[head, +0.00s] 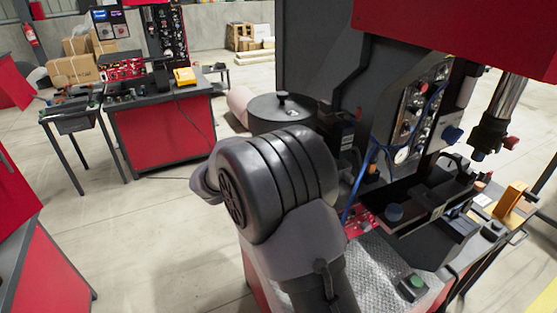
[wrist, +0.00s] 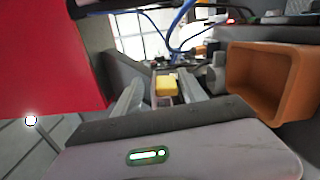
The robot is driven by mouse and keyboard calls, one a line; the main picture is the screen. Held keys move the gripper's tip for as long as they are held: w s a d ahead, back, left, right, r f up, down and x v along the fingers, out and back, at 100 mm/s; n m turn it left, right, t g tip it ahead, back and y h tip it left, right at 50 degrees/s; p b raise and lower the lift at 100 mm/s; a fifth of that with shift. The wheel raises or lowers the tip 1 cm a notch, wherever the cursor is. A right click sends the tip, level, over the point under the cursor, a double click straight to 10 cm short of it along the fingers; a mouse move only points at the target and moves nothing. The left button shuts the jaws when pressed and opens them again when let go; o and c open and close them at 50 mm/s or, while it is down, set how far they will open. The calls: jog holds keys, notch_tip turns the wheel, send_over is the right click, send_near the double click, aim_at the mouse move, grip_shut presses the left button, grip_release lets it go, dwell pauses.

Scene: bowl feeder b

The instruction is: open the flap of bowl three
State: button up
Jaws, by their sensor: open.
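I cannot pick out bowl three or its flap for certain, and no number is readable. A dark round bowl with a flat lid and knob (head: 283,112) stands behind my arm in the head view, left of the big machine. In the wrist view my gripper (wrist: 160,82) is open, its two pale fingers apart and pointing away from the camera. A small yellow block (wrist: 166,84) shows between the fingers, seemingly beyond them; I cannot tell how far. My gripper is hidden in the head view.
An orange open bin (wrist: 275,80) is close on the right in the wrist view; a red panel (wrist: 45,60) fills the left. The head view shows a dark and red machine (head: 320,50), blue cables (head: 362,185), a red workbench (head: 160,130) and open floor at left.

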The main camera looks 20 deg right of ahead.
jog(key=s+a+p, duration=0.2)
jog(key=a, duration=1.1)
jog(key=shift+s, duration=0.35)
jog(key=shift+a, duration=0.1)
